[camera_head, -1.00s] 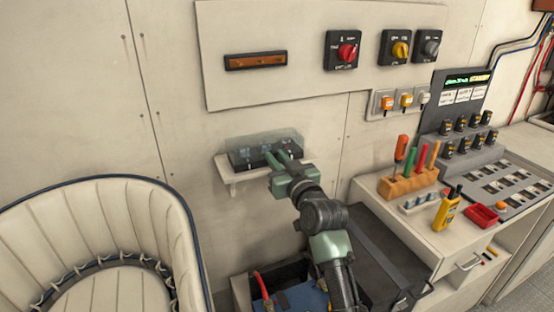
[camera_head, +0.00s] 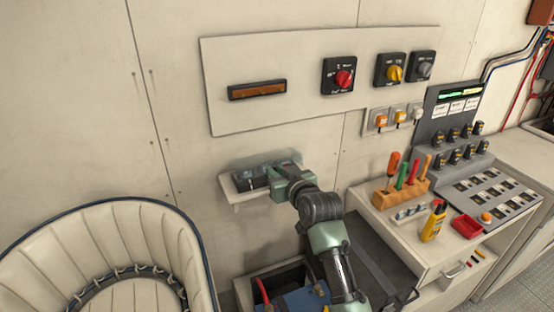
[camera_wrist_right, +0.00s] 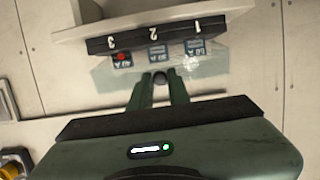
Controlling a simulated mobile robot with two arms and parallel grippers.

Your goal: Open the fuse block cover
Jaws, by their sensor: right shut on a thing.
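The dark fuse block (camera_head: 248,179) sits on a small white wall shelf (camera_head: 238,197). In the wrist view the block (camera_wrist_right: 148,41) shows numbers 1, 2 and 3, with blue fuses below them. Its clear cover (camera_wrist_right: 205,68) looks like a faint see-through sheet over the fuses. My right gripper (camera_head: 277,175) is at the block's right front and hides part of it. In the wrist view the right gripper (camera_wrist_right: 159,80) is shut on a small dark round knob (camera_wrist_right: 160,77) at the cover's edge. My left gripper is not in view.
A panel with a red knob (camera_head: 344,79) and a yellow knob (camera_head: 394,73) is above. A padded chair (camera_head: 105,250) stands at lower left. A bench with a screwdriver rack (camera_head: 400,195) and a yellow meter (camera_head: 433,222) is at right.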

